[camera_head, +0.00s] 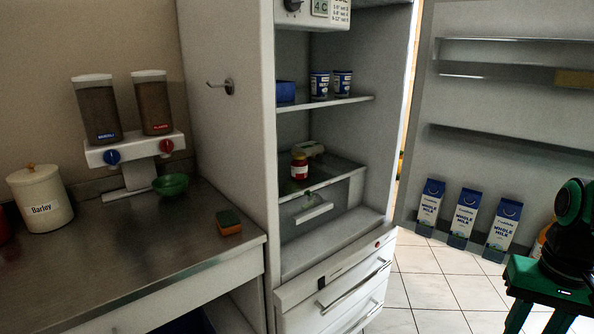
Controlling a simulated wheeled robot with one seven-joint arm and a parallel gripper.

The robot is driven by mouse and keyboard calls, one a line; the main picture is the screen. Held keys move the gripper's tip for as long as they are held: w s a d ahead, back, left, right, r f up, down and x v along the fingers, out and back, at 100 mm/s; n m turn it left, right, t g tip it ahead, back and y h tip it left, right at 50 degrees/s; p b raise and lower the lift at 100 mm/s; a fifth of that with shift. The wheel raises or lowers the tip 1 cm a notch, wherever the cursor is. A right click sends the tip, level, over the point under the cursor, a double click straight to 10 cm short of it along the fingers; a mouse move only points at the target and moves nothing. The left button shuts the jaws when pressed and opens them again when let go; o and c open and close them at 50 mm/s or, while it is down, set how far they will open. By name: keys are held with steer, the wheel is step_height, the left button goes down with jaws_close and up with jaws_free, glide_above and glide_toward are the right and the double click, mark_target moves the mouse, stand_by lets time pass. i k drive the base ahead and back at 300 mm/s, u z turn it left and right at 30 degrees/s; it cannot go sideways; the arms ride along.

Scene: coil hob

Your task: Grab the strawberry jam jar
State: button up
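A small red jar with a pale band (299,168) stands inside the open fridge. It is on the shelf above the clear drawer, left of the middle; its label is too small to read, but it looks like the jam jar. A pale, rounded item (310,149) lies behind it. Black and green parts at the right edge look like my arm, far to the right of the jar. My gripper's fingers do not show.
The fridge door stands open at right, with milk cartons (465,212) on its lower rack. Blue-and-white tubs (342,84) stand on the shelf above the jar. The counter (150,250) at left holds a green bowl (171,185) and a sponge (229,222). Tiled floor (425,290) is clear before the door.

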mark_target(299, 165)
steer(key=z, duration=0.05)
steer(key=i, duration=1.5)
steer(key=u, duration=0.05)
